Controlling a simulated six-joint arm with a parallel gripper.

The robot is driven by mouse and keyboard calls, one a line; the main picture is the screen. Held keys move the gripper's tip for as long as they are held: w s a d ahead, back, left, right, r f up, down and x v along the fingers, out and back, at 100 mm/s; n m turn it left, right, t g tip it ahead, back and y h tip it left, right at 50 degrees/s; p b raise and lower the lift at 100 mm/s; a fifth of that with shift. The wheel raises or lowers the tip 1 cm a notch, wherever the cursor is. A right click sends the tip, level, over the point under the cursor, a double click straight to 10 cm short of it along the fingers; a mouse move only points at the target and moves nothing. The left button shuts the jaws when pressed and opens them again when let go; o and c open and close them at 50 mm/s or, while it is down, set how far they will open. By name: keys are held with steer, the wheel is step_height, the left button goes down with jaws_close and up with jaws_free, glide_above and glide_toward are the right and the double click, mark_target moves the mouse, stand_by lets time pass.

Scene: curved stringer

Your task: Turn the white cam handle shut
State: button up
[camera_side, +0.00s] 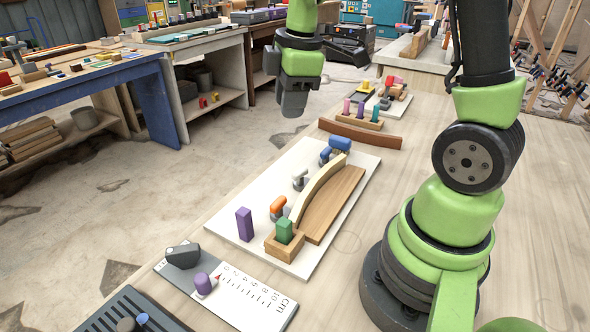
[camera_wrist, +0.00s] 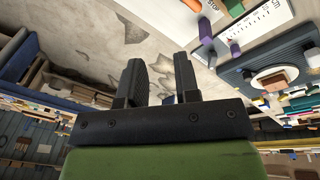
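The white cam handle (camera_side: 300,179) stands on the white board (camera_side: 232,203), beside the left face of a pale curved strip (camera_side: 318,187). It sits between an orange handle (camera_side: 278,206) nearer the camera and a blue handle (camera_side: 339,144) at the far end. The strip lies along a brown wooden form (camera_side: 334,203). My gripper (camera_side: 293,104) hangs in the air above and beyond the board, apart from every handle. The wrist view shows its two fingers (camera_wrist: 161,68) spread with nothing between them. The white handle cannot be made out in the wrist view.
A purple block (camera_side: 244,224) stands on the board's near left. A green block (camera_side: 284,230) sits in a wooden holder at the near end. A brown curved piece (camera_side: 360,134) lies beyond the board. A ruler plate (camera_side: 250,300) lies in front. The table's right side is mostly clear.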

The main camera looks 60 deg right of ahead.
mark_target(295, 173)
steer(key=d+f+n, duration=0.1)
steer(key=f, duration=0.5)
steer(key=w+d+f+n+g, duration=0.1)
steer(key=d+f+n, duration=0.1)
steer(key=f, duration=0.4)
steer(key=d+f+n+g, duration=0.1)
steer(key=f+n, duration=0.1)
steer(key=f, duration=0.4)
steer(key=shift+w+d, duration=0.25)
steer(key=shift+w, duration=0.05)
steer(key=shift+r, duration=0.1)
jaws_close()
